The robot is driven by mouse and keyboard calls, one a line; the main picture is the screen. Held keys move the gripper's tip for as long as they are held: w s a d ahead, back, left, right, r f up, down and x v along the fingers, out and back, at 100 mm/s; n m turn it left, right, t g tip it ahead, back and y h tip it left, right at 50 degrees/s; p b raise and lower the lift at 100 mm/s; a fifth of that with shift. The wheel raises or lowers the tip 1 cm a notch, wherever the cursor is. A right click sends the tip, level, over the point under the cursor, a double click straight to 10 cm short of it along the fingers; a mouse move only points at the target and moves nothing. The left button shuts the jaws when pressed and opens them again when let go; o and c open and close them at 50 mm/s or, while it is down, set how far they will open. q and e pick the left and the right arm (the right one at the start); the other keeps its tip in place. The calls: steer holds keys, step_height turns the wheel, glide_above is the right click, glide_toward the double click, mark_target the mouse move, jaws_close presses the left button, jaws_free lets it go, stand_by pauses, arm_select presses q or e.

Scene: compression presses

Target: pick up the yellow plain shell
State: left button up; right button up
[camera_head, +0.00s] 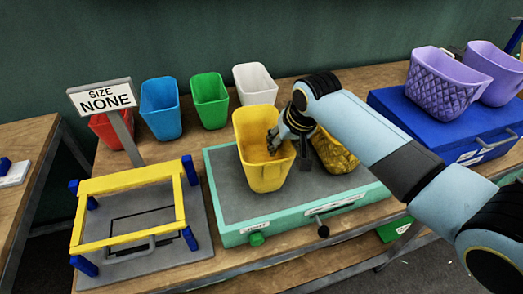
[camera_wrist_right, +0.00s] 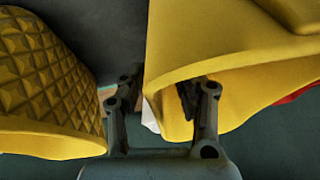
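The yellow plain shell (camera_head: 262,172) is a smooth, bucket-like cup standing upright on the grey plate of the teal press (camera_head: 228,236). My right gripper (camera_head: 289,145) is at its right rim, one finger inside the shell and the other outside. In the right wrist view the gripper (camera_wrist_right: 163,100) has its fingers apart, straddling the shell's wall (camera_wrist_right: 190,45), with a gap showing on the outer side. A yellow quilted shell (camera_head: 338,153) stands just right, partly hidden by my arm; it also shows in the wrist view (camera_wrist_right: 42,85). My left gripper is not in view.
Red (camera_head: 112,134), blue (camera_head: 160,108), green (camera_head: 210,101) and white (camera_head: 256,84) shells line the back. A yellow frame (camera_head: 127,182) and a "SIZE NONE" sign (camera_head: 101,97) stand left. Purple shells (camera_head: 445,88) sit on a blue press (camera_head: 440,125) right.

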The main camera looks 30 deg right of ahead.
steer(key=shift+x, duration=0.85)
steer(key=shift+s+f, duration=0.1)
steer(key=shift+f, duration=0.1)
jaws_close()
